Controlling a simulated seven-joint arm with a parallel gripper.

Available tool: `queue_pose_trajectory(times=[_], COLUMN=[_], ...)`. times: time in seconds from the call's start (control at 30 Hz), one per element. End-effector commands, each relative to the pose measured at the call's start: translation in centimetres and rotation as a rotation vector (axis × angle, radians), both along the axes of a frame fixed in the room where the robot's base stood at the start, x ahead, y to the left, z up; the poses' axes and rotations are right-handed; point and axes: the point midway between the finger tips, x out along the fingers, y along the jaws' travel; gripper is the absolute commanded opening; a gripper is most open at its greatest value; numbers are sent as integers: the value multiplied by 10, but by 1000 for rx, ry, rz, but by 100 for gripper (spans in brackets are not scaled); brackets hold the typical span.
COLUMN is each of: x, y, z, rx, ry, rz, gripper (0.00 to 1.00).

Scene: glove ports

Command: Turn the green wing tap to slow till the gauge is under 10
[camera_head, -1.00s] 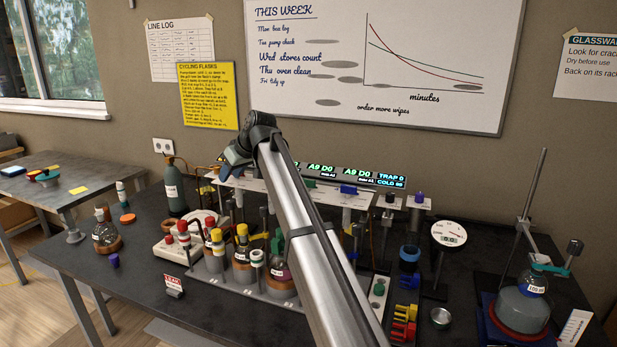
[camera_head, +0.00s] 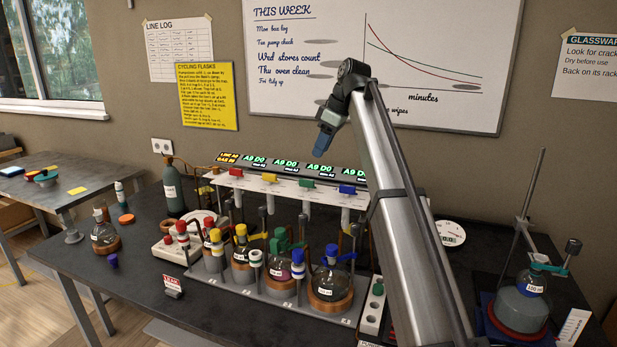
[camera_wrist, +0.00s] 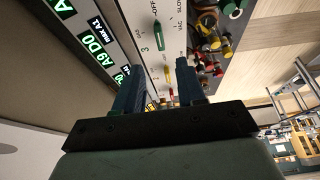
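The green wing tap (camera_head: 306,183) sits on the white manifold panel, between the yellow and blue taps. In the wrist view the green tap (camera_wrist: 157,37) lies ahead of my fingers, its long axis in line with the printed OFF; SLOW and VAC are printed to its right. My gripper (camera_head: 321,146) is above and slightly right of the green tap, apart from it. In the wrist view my gripper (camera_wrist: 157,75) is open, with nothing between its blue fingers.
The red tap (camera_head: 236,172), yellow tap (camera_head: 270,178) and blue tap (camera_head: 348,189) share the panel (camera_head: 285,192). Lit green displays (camera_head: 285,163) run behind it. Several capped flasks in a rack (camera_head: 260,293) stand in front.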

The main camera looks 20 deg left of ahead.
Motion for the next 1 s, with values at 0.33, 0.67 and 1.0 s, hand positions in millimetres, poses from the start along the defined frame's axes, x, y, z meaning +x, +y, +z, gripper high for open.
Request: queue_pose_trajectory(times=[0.33,0.67,1.0], x=[-1,0,0], y=[24,38,41], z=[-59,-92,-98], rx=[0,0,0], ry=[1,-1,-1], rz=[-1,-1,-1], gripper=[39,39,39])
